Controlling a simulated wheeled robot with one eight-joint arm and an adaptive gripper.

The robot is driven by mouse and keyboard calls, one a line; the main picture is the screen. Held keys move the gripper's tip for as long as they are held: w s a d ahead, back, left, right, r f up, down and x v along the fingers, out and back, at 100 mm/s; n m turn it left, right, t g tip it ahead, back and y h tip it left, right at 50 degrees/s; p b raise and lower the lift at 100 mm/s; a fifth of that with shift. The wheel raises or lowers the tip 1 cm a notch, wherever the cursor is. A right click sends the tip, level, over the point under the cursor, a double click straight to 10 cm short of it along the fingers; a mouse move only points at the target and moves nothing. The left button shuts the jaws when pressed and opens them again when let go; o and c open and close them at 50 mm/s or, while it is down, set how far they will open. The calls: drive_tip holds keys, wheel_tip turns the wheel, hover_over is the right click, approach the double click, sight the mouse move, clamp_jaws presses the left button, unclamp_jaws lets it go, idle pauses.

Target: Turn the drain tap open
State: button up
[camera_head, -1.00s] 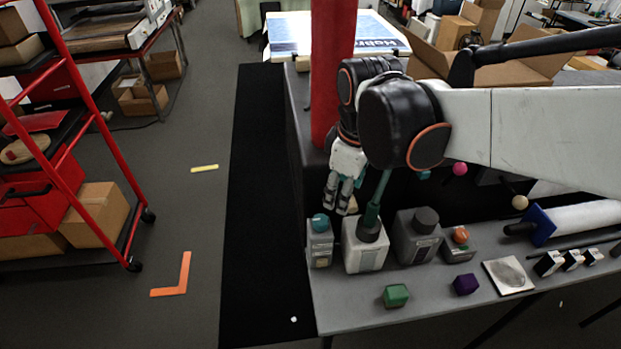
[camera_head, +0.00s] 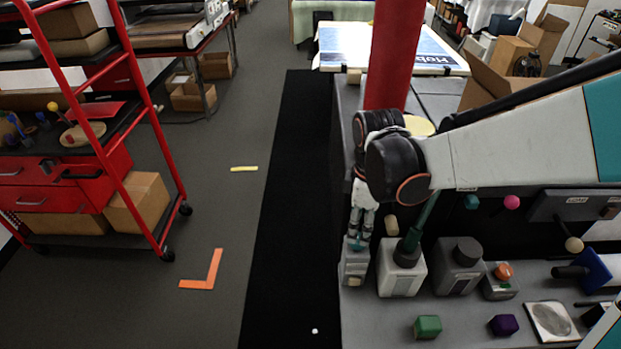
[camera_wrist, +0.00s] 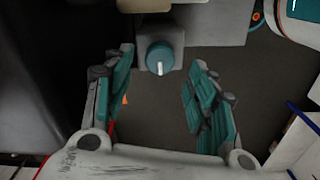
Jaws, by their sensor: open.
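A teal round knob (camera_wrist: 160,58) with a white pointer mark sits on a grey block (camera_wrist: 146,34) in the wrist view. The pointer runs down from the knob's centre. I take this for the drain tap, but no label is readable. In the head view the grey block (camera_head: 354,270) stands at the bench's left end, and my gripper partly hides its knob. My gripper (camera_head: 361,232) is just above the block there. In the wrist view my gripper (camera_wrist: 164,62) is open and empty, its fingers to the left and right of the knob, not visibly touching it.
Right of the block stand a white box (camera_head: 400,278) with a green lever (camera_head: 419,224), a grey box with a dark knob (camera_head: 467,251), and an orange button (camera_head: 503,271). Green (camera_head: 428,326) and purple (camera_head: 503,324) cubes lie in front. A red column (camera_head: 393,55) rises behind.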

sight(359, 238)
wheel_tip(359, 238, down, 5)
drive_tip(key=shift+r+b, duration=0.1)
drive_tip(key=shift+b, duration=0.4)
drive_tip(key=c, duration=1)
